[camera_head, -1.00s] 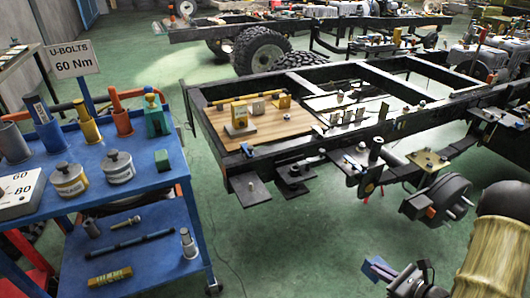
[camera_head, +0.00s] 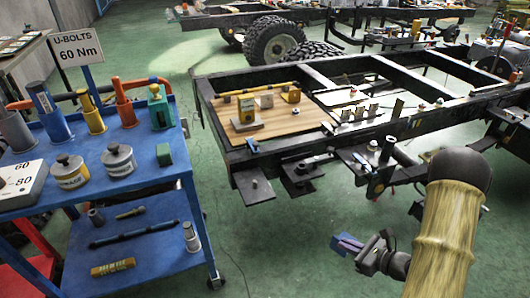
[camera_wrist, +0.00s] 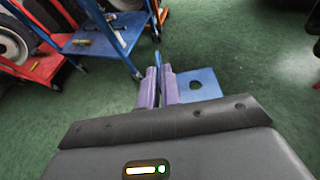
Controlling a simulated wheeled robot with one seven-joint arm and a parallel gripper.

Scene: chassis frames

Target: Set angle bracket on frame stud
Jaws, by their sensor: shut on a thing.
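My gripper (camera_wrist: 160,88) has purple fingers shut on a blue angle bracket (camera_wrist: 198,84). In the wrist view the bracket's flat plate with a round hole sticks out to the right of the fingers, and its other leg stands between them. In the head view my gripper (camera_head: 348,243) is low at the right, over the green floor and in front of the black chassis frame (camera_head: 330,152). It is apart from the frame. Several upright pins and bolts stand along the near rail, including a dark post (camera_head: 387,151); I cannot tell which is the frame stud.
A blue trolley (camera_head: 128,175) with tools, tins and a U-BOLTS sign (camera_head: 77,46) stands at the left. A wooden board (camera_head: 290,120) with small parts lies on the frame. Black plates (camera_head: 254,187) jut from the near rail. The floor between trolley and my gripper is clear.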

